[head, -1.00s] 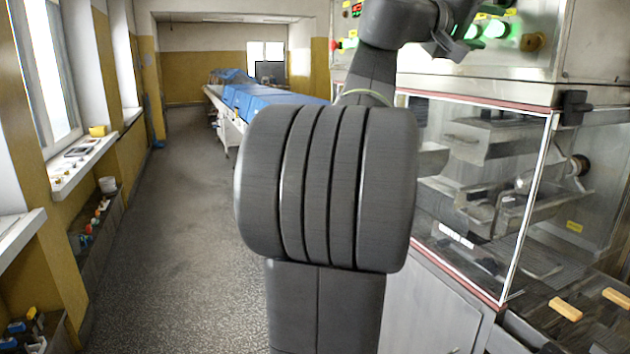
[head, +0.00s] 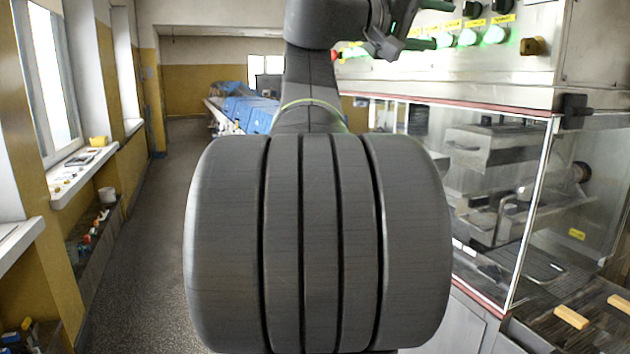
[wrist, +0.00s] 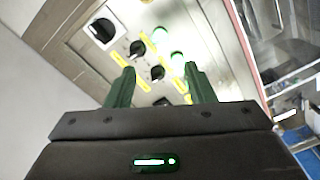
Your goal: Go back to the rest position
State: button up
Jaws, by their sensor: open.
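My gripper shows in the wrist view (wrist: 158,88) with its two green-lit fingers apart and nothing between them. It faces the steel control panel (wrist: 215,50) with its black knobs and green lamps. In the head view my gripper (head: 425,30) is at the top, in front of the lower left part of the panel (head: 535,75). The panel's green lamps (head: 494,35) are lit. My arm fills the middle of the head view and hides part of the machine and the floor.
A glazed machine enclosure (head: 480,200) stands on the right, with yellow bars (head: 571,317) on its mesh belt. A long table with blue covers (head: 248,112) runs behind my arm. The floor aisle (head: 150,230) on the left is open beside the window wall and low shelf.

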aim_at(488, 35)
jog(key=shift+n, duration=0.3)
jog(key=p+x, duration=0.1)
jog(key=x, duration=0.3)
jog(key=p+x, duration=0.1)
jog(key=x, duration=0.3)
jog(key=p+x, duration=0.1)
jog(key=x, duration=0.4)
jog(key=shift+r, duration=0.3)
jog(key=shift+w+n+p, duration=0.1)
jog(key=shift+n+p, duration=0.3)
jog(key=shift+p, duration=0.05)
jog(key=shift+s+a+r+n+p, duration=0.1)
jog(key=shift+s+a+n+p, duration=0.15)
jog(key=shift+n+p, duration=0.65)
jog(key=shift+w+d+n+p, duration=0.1)
jog(key=shift+w+n+p, duration=0.05)
jog(key=shift+n+p, duration=1.45)
jog(key=shift+p, duration=0.05)
jog(key=n+p, duration=0.5)
jog(key=p, duration=0.3)
jog(key=shift+n, duration=0.4)
jog(key=shift+a+f+b, duration=0.4)
jog(key=shift+a, duration=0.1)
jog(key=shift+s+a+r, duration=0.1)
jog(key=shift+s+a, duration=0.35)
jog(key=shift+a, duration=0.1)
jog(key=shift+a, duration=0.1)
